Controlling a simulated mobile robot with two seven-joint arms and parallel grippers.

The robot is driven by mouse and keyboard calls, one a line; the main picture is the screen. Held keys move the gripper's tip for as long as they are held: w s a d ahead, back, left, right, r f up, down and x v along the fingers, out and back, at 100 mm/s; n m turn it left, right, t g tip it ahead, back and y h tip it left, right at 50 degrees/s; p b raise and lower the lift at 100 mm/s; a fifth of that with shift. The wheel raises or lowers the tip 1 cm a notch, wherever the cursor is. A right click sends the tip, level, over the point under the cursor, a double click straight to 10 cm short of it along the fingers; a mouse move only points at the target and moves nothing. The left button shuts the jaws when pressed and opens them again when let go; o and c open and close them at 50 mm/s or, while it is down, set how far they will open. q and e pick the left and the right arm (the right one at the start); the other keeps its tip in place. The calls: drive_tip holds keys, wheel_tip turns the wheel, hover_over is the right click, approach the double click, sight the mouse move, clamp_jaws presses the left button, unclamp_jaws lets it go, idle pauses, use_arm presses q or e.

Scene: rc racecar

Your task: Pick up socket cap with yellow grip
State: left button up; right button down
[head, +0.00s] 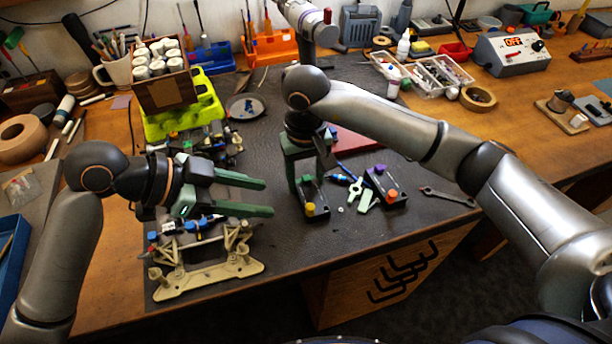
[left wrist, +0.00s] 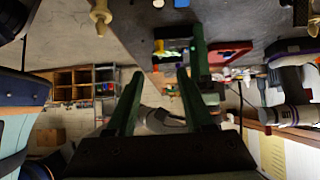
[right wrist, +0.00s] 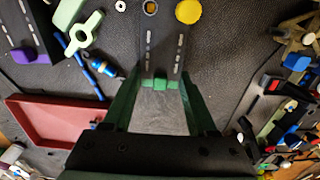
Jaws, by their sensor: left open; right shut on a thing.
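A black block (head: 313,194) with a yellow knob (head: 310,209) at its near end lies on the dark mat near the table's front edge. The yellow knob also shows at the top of the right wrist view (right wrist: 188,11). My right gripper (head: 310,184) points down over the block's far end. Its green fingers stand on both sides of that end, shut on the block. The contact is partly hidden in the head view. My left gripper (head: 268,198) is open and empty, above the mat by the beige car frame (head: 205,280).
A second black block (head: 384,188) with an orange-red knob lies to the right, with a pale green wrench piece between the blocks. A wrench (head: 447,196) lies further right. A red tray (head: 355,144) is behind my right gripper. Trays and tools line the back.

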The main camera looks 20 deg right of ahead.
sight(307, 209)
use_arm(q)
drive_tip(key=s+d+r+n+t+y, duration=0.1)
drive_tip(key=s+d+r+n+y, duration=0.1)
drive_tip(key=d+r+n+y, duration=0.3)
drive_tip(key=shift+m+y, duration=0.3)
drive_tip(key=shift+y, duration=0.4)
drive_tip(key=x, duration=1.2)
drive_tip(key=shift+w+a+f, duration=0.25)
drive_tip(key=shift+f, duration=0.15)
clamp_jaws()
